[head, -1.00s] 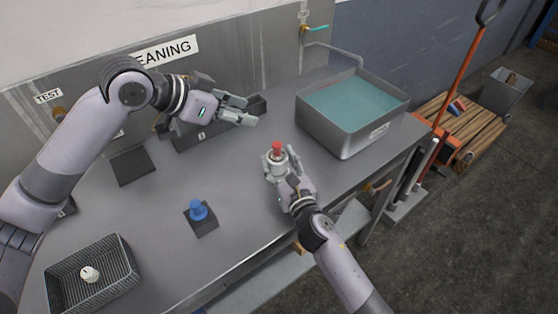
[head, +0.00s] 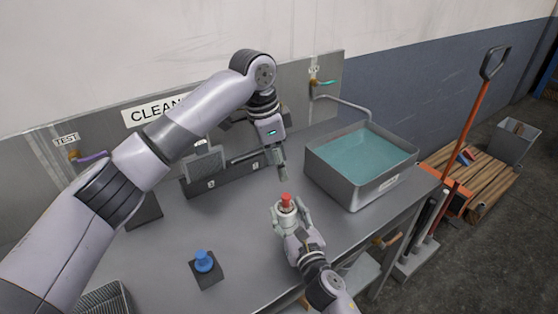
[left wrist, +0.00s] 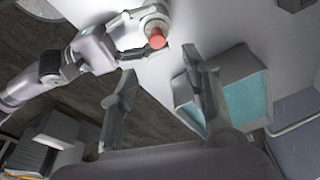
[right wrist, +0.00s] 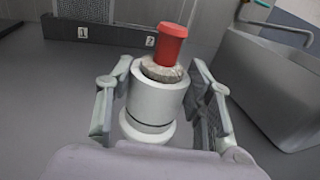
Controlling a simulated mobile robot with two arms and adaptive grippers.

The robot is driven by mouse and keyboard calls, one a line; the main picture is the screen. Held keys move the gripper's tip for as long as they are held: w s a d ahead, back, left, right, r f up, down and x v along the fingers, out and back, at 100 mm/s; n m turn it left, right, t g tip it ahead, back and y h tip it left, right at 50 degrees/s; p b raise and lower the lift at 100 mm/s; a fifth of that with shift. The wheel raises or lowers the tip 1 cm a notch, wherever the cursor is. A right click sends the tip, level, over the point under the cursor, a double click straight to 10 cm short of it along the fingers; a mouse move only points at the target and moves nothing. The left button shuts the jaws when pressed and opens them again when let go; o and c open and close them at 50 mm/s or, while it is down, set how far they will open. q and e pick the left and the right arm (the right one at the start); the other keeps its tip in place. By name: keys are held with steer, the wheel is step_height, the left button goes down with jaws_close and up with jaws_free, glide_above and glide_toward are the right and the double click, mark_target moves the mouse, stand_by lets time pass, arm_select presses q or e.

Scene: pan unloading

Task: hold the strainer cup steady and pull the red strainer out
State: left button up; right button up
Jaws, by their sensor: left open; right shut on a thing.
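The white strainer cup (right wrist: 155,105) stands upright on the grey bench. The red strainer (right wrist: 171,45) sits in its mouth with its red top sticking out, and it also shows in the head view (head: 286,199). My right gripper (head: 290,217) is shut around the cup, one finger on each side, as the right wrist view (right wrist: 160,95) shows. My left gripper (head: 268,175) hangs above and behind the cup, pointing down, apart from the red strainer. In the left wrist view its fingers (left wrist: 165,85) are spread and empty, with the red top beyond them.
A grey basin of teal liquid (head: 318,160) stands right of the cup. A blue-knobbed piece (head: 204,261) on a dark pad stands left of it. A dark numbered rack (head: 225,180) stands at the back, and a wire basket (head: 103,298) at the lower left.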

mark_target(285, 196)
arm_select(q)
steer(key=x, duration=1.1)
steer(key=shift+s+a+f, duration=0.15)
steer(key=shift+s+f, duration=0.1)
steer(key=shift+f, duration=0.1)
steer(key=shift+y, duration=0.3)
jaws_close()
stand_by(0.3)
